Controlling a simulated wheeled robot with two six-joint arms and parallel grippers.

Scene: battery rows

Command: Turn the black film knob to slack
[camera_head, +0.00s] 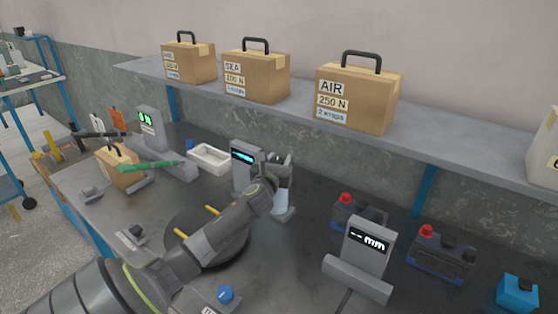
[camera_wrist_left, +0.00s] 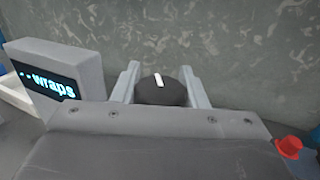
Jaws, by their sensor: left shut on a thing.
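The black film knob (camera_wrist_left: 152,94) is round with a white pointer mark on its top. In the left wrist view it sits between the two fingers of my left gripper (camera_wrist_left: 160,88), which is shut on it. The white mark leans slightly off the picture's vertical. In the head view my left gripper (camera_head: 282,172) is above the pale film roll (camera_head: 281,198), and it hides the knob there. The grey display unit reading "-- wraps" (camera_wrist_left: 54,84) stands left of the knob; it also shows in the head view (camera_head: 243,158). My right gripper is not in view.
A dark turntable (camera_head: 232,252) with yellow bars lies under my left arm. A grey "mm" gauge (camera_head: 363,252) and two red-capped batteries (camera_head: 442,258) stand to the right. Labelled cartons (camera_head: 357,97) stand on the shelf above. A white tray (camera_head: 209,157) is at the back.

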